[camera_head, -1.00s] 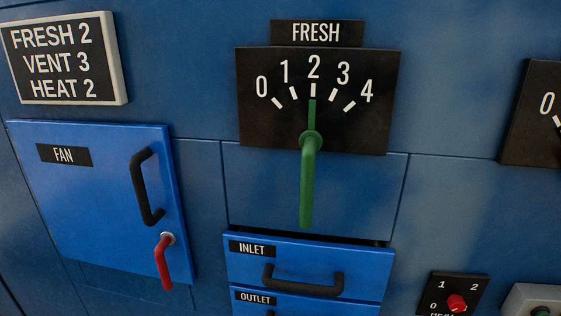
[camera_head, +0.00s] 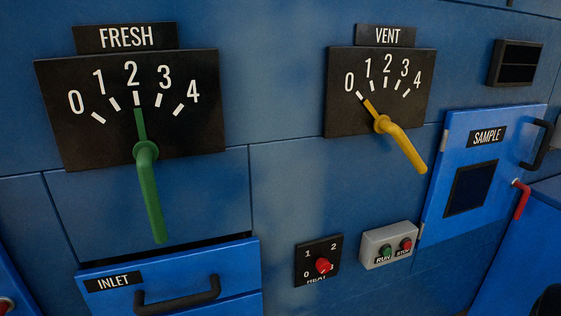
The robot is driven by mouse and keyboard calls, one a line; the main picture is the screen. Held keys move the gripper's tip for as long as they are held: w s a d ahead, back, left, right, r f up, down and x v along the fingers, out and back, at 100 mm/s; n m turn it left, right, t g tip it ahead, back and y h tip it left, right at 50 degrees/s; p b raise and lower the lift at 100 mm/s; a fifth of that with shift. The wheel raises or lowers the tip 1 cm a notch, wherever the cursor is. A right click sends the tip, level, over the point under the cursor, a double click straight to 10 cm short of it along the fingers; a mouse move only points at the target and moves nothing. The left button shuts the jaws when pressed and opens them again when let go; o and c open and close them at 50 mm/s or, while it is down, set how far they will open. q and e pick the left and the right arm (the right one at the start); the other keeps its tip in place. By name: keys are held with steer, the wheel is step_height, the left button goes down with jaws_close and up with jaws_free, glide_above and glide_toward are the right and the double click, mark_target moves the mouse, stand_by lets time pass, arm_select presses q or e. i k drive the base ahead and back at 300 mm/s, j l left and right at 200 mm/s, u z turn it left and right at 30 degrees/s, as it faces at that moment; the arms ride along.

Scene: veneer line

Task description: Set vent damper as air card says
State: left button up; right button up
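The vent damper is a yellow lever (camera_head: 404,146) on a black dial plate (camera_head: 345,120) labelled VENT, with marks 0 to 4. Its thin pointer end lies at the 0 mark, and its handle hangs down to the right. The green FRESH lever (camera_head: 150,190) on the dial plate at left (camera_head: 70,140) points at 2, handle down. The air card is out of view now. Neither of my grippers shows.
Below are a red heat knob (camera_head: 323,265), whose setting I cannot tell, and a grey RUN/STOP box (camera_head: 372,255). The INLET drawer (camera_head: 235,265) is at lower left. The SAMPLE door (camera_head: 500,155) is at right with a red lever (camera_head: 521,200).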

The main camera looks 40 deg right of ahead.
mark_target(383, 124)
steer(key=z, duration=1.9)
steer(key=u, duration=2.85)
steer(key=z, duration=2.5)
